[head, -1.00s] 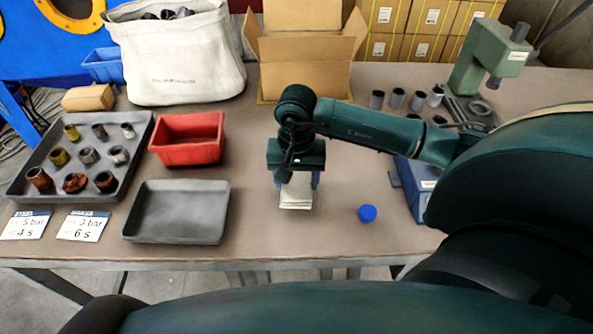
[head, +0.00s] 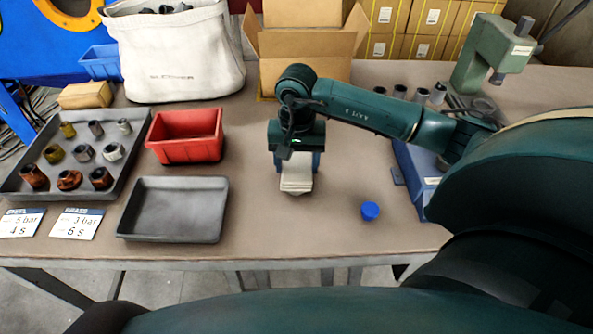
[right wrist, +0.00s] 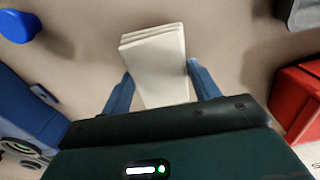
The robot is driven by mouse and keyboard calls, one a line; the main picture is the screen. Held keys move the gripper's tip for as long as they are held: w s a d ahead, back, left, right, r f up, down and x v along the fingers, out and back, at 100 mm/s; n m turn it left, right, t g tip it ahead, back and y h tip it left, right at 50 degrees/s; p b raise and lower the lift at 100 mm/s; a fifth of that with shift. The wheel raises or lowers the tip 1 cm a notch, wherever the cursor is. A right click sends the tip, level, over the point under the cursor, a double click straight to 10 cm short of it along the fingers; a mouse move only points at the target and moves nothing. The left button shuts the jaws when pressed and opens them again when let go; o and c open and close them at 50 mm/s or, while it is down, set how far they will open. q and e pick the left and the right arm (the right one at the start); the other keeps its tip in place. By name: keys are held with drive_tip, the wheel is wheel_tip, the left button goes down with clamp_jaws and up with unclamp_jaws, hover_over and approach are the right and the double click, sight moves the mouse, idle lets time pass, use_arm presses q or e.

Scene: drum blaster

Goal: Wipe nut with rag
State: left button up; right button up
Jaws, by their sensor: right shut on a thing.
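My right gripper (head: 297,166) points down over the middle of the table and is shut on a folded off-white rag (head: 297,184). In the right wrist view the rag (right wrist: 155,62) sits between the two blue fingers of the gripper (right wrist: 160,88), its layered edge sticking out past them. Several nuts stand in rows in a grey tray (head: 128,164) at the left: yellowish ones such as this brass-coloured nut (head: 54,154), grey ones such as this steel nut (head: 113,151), and rusty brown ones such as this nut (head: 101,178). My left gripper is out of view.
An empty dark tray (head: 175,210) and a red bin (head: 187,138) lie left of the gripper. A blue cap (head: 370,211) is to its right. An open carton (head: 305,75), a white bag (head: 175,60) and a green press (head: 490,55) stand behind. Two label cards (head: 77,223) lie front left.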

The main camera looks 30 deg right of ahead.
sight(296, 181)
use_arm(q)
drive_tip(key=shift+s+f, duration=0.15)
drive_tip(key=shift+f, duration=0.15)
use_arm(e)
drive_tip(key=shift+w+d, duration=0.15)
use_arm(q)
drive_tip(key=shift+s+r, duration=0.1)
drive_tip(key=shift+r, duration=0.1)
use_arm(e)
drive_tip(key=shift+s+a, duration=0.65)
drive_tip(key=shift+s, duration=0.3)
drive_tip(key=shift+s+a, duration=0.65)
drive_tip(key=shift+s, duration=0.25)
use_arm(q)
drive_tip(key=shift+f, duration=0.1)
use_arm(e)
drive_tip(key=shift+w+d, duration=0.1)
